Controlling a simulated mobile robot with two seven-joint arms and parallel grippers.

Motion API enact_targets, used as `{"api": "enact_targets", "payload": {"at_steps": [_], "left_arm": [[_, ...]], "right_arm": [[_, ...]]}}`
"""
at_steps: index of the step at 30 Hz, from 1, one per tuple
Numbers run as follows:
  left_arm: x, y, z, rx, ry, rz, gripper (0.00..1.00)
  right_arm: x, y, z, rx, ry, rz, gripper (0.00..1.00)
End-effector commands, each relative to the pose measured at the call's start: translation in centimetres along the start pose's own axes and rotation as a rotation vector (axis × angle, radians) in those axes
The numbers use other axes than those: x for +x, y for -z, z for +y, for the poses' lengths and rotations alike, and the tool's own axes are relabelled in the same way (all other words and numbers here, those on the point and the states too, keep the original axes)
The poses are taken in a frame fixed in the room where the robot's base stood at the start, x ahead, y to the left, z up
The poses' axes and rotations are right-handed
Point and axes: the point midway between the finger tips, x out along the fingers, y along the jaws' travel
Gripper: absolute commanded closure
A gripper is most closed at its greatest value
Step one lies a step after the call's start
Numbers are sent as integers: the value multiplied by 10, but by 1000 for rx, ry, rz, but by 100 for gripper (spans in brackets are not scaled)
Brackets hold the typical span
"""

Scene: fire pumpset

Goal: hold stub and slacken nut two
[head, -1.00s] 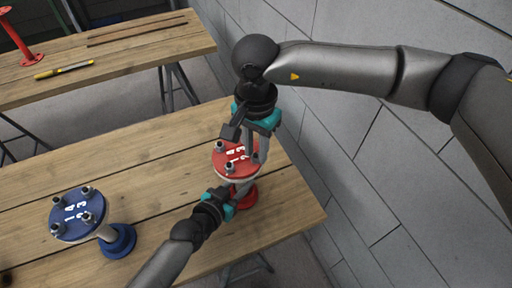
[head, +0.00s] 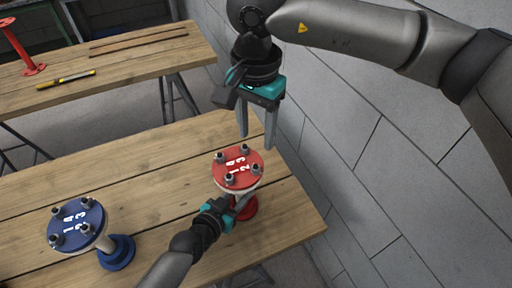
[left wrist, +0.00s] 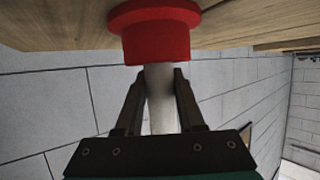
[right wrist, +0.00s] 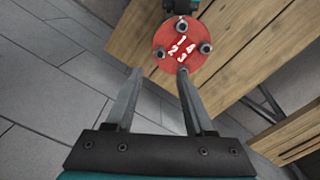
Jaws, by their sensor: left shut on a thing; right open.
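The red stub (head: 237,165) stands on the table, its round top flange marked with numbers 1 to 4 and carrying several nuts. Nut two (head: 257,169) sits beside the number 2 on the flange's right side. My left gripper (head: 232,204) is shut on the stub's pale neck below the flange; the left wrist view shows the fingers on either side of the neck (left wrist: 159,95) near the red base (left wrist: 155,30). My right gripper (head: 257,145) is open and empty, above and behind the flange. In the right wrist view the flange (right wrist: 181,47) lies beyond the fingertips.
A blue stub (head: 77,224) with several nuts stands on the same wooden table (head: 140,175) to the left. A second table behind holds a yellow tool (head: 66,79) and a red stand (head: 30,66).

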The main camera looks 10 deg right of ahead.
Motion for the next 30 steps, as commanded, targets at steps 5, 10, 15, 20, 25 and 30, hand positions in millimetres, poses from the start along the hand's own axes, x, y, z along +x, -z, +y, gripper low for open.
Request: {"api": "enact_targets", "payload": {"at_steps": [5, 10, 15, 20, 25, 30], "left_arm": [[0, -1, 0, 1, 0, -3, 100], [0, -1, 0, 1, 0, -3, 100], [0, -1, 0, 1, 0, -3, 100], [0, -1, 0, 1, 0, -3, 49], [0, -1, 0, 0, 0, -1, 30], [0, 0, 0, 0, 0, -1, 27]], "right_arm": [[-24, 0, 0, 0, 0, 1, 46], [-31, 0, 0, 0, 0, 0, 46], [-31, 0, 0, 0, -1, 0, 46], [-31, 0, 0, 0, -1, 0, 46], [-31, 0, 0, 0, -1, 0, 46], [-30, 0, 0, 0, -1, 0, 46]]}}
